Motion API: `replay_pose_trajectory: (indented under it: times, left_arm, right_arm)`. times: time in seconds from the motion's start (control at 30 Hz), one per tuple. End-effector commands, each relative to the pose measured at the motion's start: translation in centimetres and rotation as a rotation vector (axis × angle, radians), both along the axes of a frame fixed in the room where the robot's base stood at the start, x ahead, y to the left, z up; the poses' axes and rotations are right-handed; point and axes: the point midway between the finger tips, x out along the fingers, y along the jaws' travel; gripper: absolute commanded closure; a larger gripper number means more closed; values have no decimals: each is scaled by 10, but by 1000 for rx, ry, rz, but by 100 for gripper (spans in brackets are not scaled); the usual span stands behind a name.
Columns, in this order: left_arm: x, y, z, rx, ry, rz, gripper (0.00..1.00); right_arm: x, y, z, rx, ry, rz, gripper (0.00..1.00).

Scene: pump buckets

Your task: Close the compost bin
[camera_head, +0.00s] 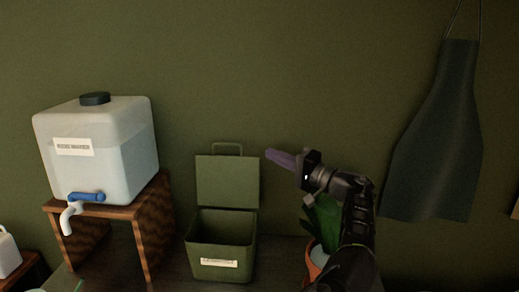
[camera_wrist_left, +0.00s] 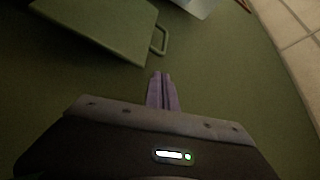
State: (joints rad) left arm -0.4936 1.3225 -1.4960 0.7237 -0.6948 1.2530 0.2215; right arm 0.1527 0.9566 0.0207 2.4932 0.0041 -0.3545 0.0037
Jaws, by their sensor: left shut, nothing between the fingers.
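The compost bin (camera_head: 222,262) is a green box with a white label on its front. Its lid (camera_head: 228,182) stands open and upright at the back, with a wire handle (camera_head: 227,146) on its top edge. In the left wrist view the lid (camera_wrist_left: 105,28) and its handle (camera_wrist_left: 160,40) show at the upper left. My left gripper (camera_head: 269,153) has purple fingers, is shut and empty, and is to the right of the lid's upper edge. Its fingertips (camera_wrist_left: 160,76) appear apart from the handle. My right gripper is not in view.
A water container (camera_head: 98,135) with a blue-handled tap stands on a wooden stand (camera_head: 148,225) to the left. A potted plant (camera_head: 316,260) is right of the bin, partly behind my arm. A dark apron (camera_head: 437,140) hangs on the wall at the right.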

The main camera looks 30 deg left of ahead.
Motion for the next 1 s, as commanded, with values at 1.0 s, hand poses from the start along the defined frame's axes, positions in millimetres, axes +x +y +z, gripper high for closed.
replay_pose_trajectory:
  times: [1.0]
  left_arm:
    - [4,94,13,-1,0,-1,100]
  right_arm:
    - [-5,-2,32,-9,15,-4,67]
